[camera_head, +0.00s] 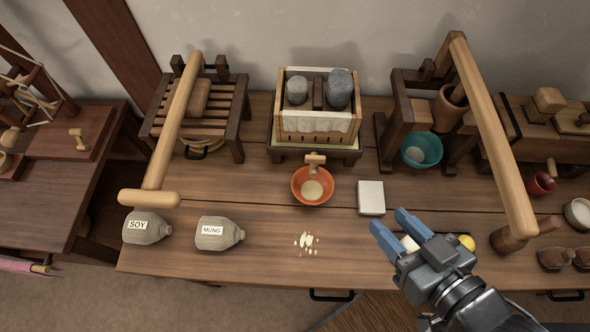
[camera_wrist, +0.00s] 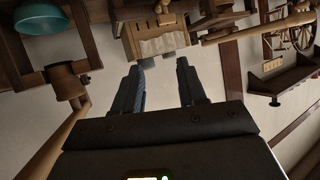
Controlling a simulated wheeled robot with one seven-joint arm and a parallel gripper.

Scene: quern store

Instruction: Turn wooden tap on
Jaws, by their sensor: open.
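The wooden tap (camera_head: 315,160) is a small pale T-shaped piece at the low front of a wooden press box (camera_head: 316,122). An orange bowl (camera_head: 300,196) with pale contents stands below the tap. In the wrist view the box (camera_wrist: 158,44) appears upside down, and a pale piece that looks like the tap (camera_wrist: 164,12) is near the top edge. My gripper (camera_head: 387,220) is open with blue fingers, above the table's front right of the bowl, apart from the tap. Nothing shows between its fingers (camera_wrist: 161,66) in the wrist view.
A white block (camera_head: 371,197) lies between my gripper and the bowl. Long wooden levers (camera_head: 490,135) reach forward at the right and left (camera_head: 173,120). A teal bowl (camera_head: 429,148) is right of the box.

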